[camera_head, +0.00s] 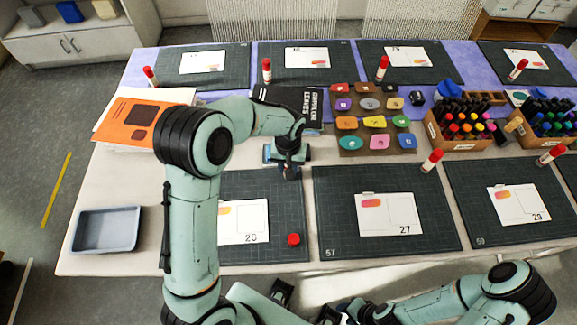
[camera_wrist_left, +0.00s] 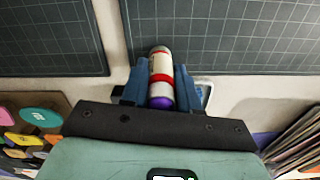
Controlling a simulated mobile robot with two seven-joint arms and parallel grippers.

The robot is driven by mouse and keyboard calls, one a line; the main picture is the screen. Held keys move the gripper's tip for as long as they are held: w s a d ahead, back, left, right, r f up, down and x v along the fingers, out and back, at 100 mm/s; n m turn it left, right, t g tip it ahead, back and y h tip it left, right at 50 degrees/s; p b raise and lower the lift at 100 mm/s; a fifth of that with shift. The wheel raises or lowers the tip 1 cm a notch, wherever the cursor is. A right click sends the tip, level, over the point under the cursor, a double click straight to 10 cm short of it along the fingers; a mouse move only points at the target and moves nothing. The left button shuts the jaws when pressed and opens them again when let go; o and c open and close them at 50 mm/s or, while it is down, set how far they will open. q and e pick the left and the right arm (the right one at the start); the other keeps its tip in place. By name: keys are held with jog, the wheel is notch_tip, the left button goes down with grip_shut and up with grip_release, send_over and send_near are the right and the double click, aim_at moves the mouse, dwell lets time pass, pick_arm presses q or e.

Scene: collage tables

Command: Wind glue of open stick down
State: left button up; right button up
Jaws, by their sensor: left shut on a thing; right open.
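My left gripper (camera_head: 288,168) is above the table, between the mat with card 26 and the dark book. In the left wrist view the left gripper (camera_wrist_left: 160,80) is shut on a glue stick (camera_wrist_left: 161,64) with a pale body, a red band and a purple end. In the head view that stick is mostly hidden by my gripper. A loose red cap (camera_head: 293,240) lies on the mat to the right of card 26. My right gripper (camera_head: 304,303) is open and empty at the bottom edge, in front of the table.
Capped glue sticks stand by other mats, one (camera_head: 432,160) near card 27. A tray of coloured pads (camera_head: 338,143) and a marker box (camera_head: 450,141) are to the right. An orange folder (camera_head: 128,115) and a grey bin (camera_head: 106,230) are at left.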

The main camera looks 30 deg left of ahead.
pick_arm(q)
jog(key=n, duration=0.9)
jog(key=shift+f, duration=0.1)
jog(key=n+p, duration=0.1)
jog(key=n, duration=0.3)
jog(key=shift+n+p, duration=0.4)
jog(key=shift+n, duration=1.5)
pick_arm(e)
jog(key=shift+w+r, duration=0.4)
jog(key=shift+r, duration=0.2)
jog(key=shift+w+r, duration=0.35)
jog(key=shift+r, duration=0.2)
pick_arm(q)
jog(key=shift+p, duration=0.3)
pick_arm(e)
jog(key=shift+r, duration=0.15)
